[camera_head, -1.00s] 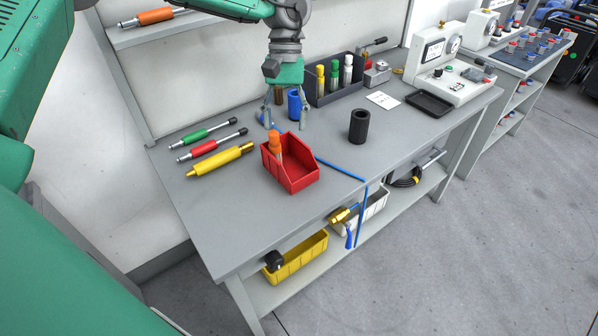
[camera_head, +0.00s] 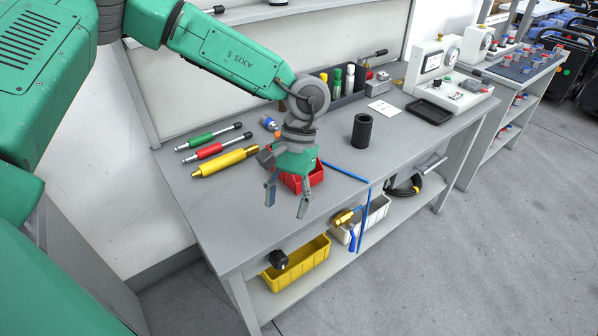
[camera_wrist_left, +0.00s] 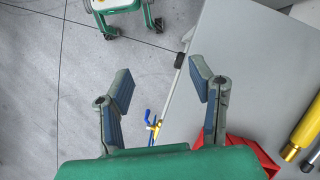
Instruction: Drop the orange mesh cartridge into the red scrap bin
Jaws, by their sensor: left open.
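The red scrap bin (camera_head: 313,178) stands on the grey bench in the head view, largely hidden behind my left gripper. A red edge of it shows at the lower right of the left wrist view (camera_wrist_left: 252,148). A small orange end (camera_head: 278,134), apparently the top of the orange mesh cartridge, shows beside my wrist; the rest is hidden. My left gripper (camera_head: 287,200) is open and empty, its fingers pointing down in front of the bin, towards the bench's front edge. In the left wrist view its fingers (camera_wrist_left: 161,82) are apart with nothing between them. My right gripper is not in view.
Green, red and yellow (camera_head: 225,162) tools lie left of the bin. A black cylinder (camera_head: 362,131) stands to the right, a blue hose (camera_head: 345,172) crosses the bench, and a dark rack (camera_head: 350,98) holds bottles behind. The bench's front left is clear.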

